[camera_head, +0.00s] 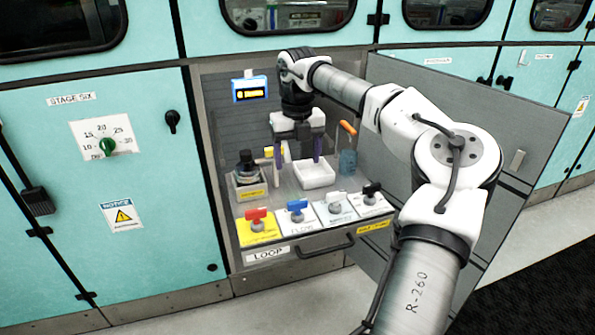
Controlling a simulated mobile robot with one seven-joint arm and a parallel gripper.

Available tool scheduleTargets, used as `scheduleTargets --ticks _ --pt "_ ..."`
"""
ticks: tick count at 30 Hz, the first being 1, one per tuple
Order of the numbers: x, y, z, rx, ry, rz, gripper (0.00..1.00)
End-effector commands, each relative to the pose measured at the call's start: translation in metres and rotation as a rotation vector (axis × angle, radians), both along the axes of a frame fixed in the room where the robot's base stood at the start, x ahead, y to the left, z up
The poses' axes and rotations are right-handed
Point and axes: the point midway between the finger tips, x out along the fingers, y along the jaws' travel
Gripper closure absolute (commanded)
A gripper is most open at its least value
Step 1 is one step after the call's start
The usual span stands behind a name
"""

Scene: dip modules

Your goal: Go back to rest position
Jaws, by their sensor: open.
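My gripper (297,158) points down inside an open bay in the teal cabinet wall. Its two purple fingers are apart, with nothing visible between them. It hangs over the back part of the bay's shelf, between a dark-topped module (248,170) on the left and a white square tray (314,175) on the right. The right finger comes down at the tray's back edge; I cannot tell whether it touches. My arm reaches in from the lower right, across the bay's right side.
Red (257,219), blue (297,210), white (335,202) and black (371,193) valve handles line the shelf front. An orange-handled tool (348,150) stands right of the tray. A grey door (460,125) hangs open at right. A drawer handle (325,248) sticks out below.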

Motion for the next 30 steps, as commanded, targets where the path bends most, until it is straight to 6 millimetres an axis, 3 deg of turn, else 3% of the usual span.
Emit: scheduleTargets --ticks 12,16,20,23,26,30 --pt "0.0 0.0 0.007 0.001 0.0 0.001 0.27" --pt "-0.002 0.021 0.001 0.035 0.005 0.039 0.27" --pt "-0.015 0.086 -0.014 0.156 0.022 0.157 0.27" --pt "-0.038 0.157 -0.024 0.3 0.045 0.283 0.27" --pt "-0.072 0.227 -0.026 0.455 0.076 0.403 0.27" --pt "-0.135 0.315 -0.016 0.685 0.136 0.558 0.27"
